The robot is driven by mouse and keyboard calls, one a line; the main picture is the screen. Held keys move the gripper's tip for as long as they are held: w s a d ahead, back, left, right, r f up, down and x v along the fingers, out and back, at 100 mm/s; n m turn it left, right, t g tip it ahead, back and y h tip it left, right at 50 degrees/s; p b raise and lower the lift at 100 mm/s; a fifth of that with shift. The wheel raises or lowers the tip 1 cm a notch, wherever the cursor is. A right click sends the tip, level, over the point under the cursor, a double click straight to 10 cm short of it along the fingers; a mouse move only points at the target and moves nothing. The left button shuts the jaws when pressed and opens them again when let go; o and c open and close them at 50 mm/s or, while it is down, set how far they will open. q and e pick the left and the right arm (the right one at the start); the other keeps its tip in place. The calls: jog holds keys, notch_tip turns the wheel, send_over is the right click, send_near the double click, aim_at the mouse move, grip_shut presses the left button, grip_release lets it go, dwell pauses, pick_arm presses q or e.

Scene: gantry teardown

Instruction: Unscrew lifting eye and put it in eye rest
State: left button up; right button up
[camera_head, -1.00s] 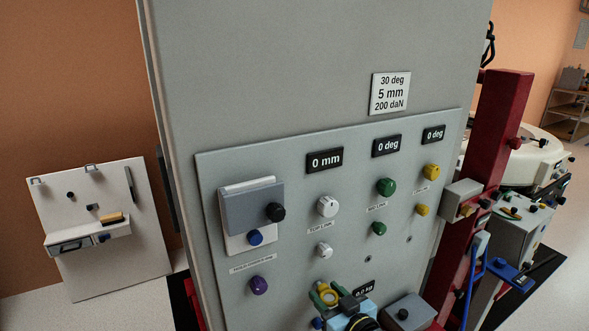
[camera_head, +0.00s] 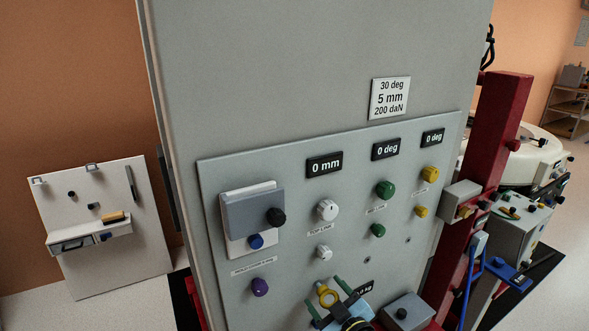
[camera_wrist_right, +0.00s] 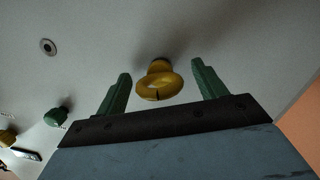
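The lifting eye (camera_head: 327,297) is a yellow ring low on the grey panel face. In the right wrist view the lifting eye (camera_wrist_right: 158,82) stands out from the grey surface on a round yellow base. My right gripper (camera_head: 329,296) has green fingers, spread wide on either side of the ring. In the wrist view the right gripper (camera_wrist_right: 161,88) shows clear gaps between each finger and the eye. Nothing is held. My left gripper is not in view. I cannot tell which thing is the eye rest.
A grey box with a black knob (camera_head: 402,313) stands right of the gripper. A purple knob (camera_head: 259,287) is to the left, white knobs (camera_head: 327,210) above. A red post (camera_head: 488,170) rises at the right. A white board (camera_head: 140,240) stands at far left.

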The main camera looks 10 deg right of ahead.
jog(key=shift+s, duration=0.1)
pick_arm(q)
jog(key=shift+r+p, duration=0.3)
jog(key=shift+p, duration=0.05)
pick_arm(e)
jog(key=v, duration=1.3)
jog(key=shift+s, duration=0.1)
